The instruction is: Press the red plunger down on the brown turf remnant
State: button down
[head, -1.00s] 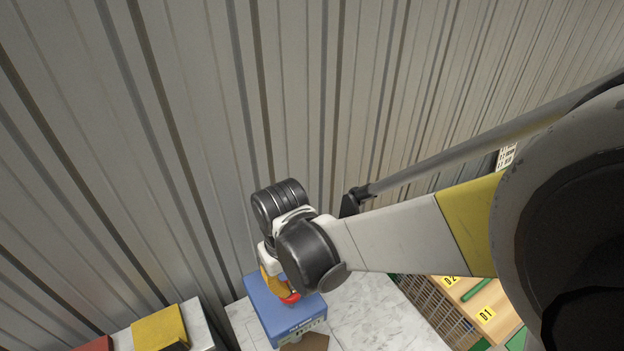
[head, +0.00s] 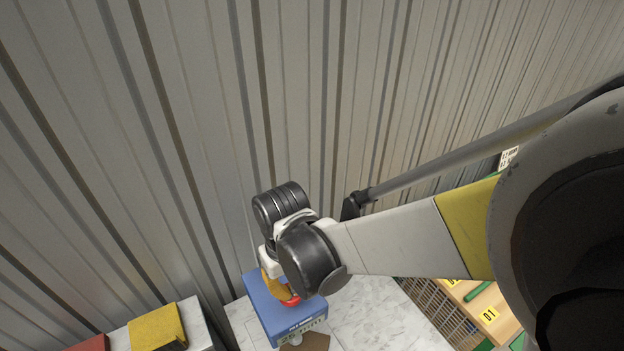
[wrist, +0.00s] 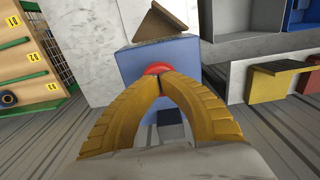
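The red plunger (wrist: 158,69) is a rounded red knob on the blue press box (wrist: 160,56). In the head view the plunger (head: 291,301) shows as a small red piece below my wrist, on the blue box (head: 275,308). My gripper (wrist: 157,84) has its yellow fingertips together, right at the plunger; they cover part of it. Whether they touch it, I cannot tell. In the head view my gripper (head: 274,288) is mostly hidden by my wrist. The brown turf remnant (wrist: 172,24) lies at the far side of the box in the wrist view; it also shows in the head view (head: 306,343).
The box stands on a white marbled counter (head: 375,318). A wooden rack with numbered yellow labels (head: 485,305) stands at right. A yellow block (head: 157,327) and a red block (head: 90,344) are at lower left. A corrugated wall (head: 200,120) rises behind.

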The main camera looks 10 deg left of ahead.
jog(key=shift+r, duration=0.1)
notch_tip(320, 180, up, 15)
jog(key=p, duration=1)
